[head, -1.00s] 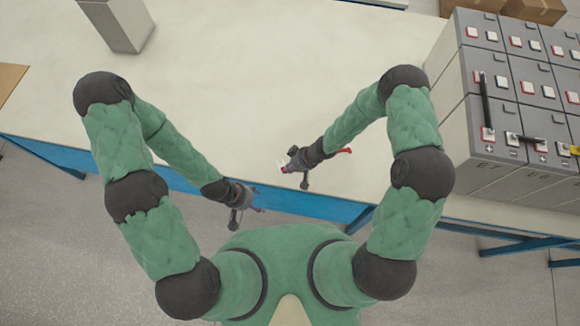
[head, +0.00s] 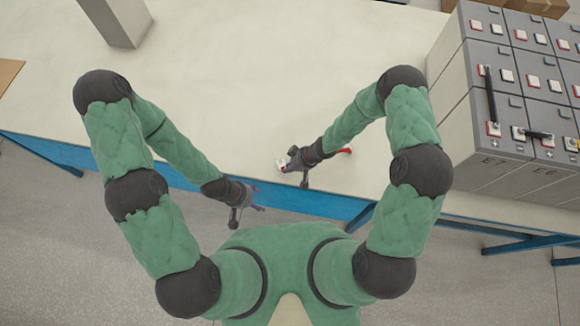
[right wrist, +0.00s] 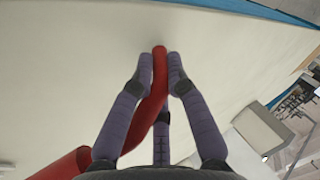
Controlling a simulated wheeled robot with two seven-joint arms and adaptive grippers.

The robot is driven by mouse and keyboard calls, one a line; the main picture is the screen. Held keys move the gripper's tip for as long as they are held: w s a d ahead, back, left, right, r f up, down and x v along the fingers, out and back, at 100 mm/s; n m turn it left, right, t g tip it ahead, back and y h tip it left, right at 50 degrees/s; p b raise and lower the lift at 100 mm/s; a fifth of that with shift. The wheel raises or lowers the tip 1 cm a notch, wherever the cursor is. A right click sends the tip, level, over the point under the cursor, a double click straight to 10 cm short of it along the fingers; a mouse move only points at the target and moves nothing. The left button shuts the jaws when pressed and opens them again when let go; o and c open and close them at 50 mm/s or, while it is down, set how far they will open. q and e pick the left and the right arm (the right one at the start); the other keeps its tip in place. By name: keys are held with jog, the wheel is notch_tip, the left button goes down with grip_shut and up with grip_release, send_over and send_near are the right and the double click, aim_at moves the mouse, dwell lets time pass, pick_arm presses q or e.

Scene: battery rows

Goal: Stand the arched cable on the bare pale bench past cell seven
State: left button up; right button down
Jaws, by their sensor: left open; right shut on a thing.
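The arched cable is red. In the right wrist view the red cable (right wrist: 158,88) is pinched between the fingertips of my right gripper (right wrist: 160,62) and bends down to the lower left. In the head view a red part of it (head: 345,151) shows beside my right wrist, and a pale end shows by the fingertips of my right gripper (head: 286,166). The cable is over the bench's front edge zone; whether it touches the bench I cannot tell. My left gripper (head: 256,207) is open and empty, lower and to the left.
The pale bench (head: 270,80) is bare across its middle. Rows of grey battery cells (head: 540,80) stand at its right, with a black link (head: 491,95) on top. A grey block (head: 113,20) stands at the back left. The blue front edge (head: 310,203) runs beneath my grippers.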

jog(key=shift+f, duration=0.1)
dwell(0.3)
jog(key=c, duration=1.2)
grip_release()
jog(key=shift+o, duration=0.2)
jog(key=o, duration=0.6)
jog(key=p+v, duration=1.1)
dwell(0.4)
jog(key=shift+s+a+f, duration=0.1)
jog(key=shift+s, duration=0.05)
dwell(0.5)
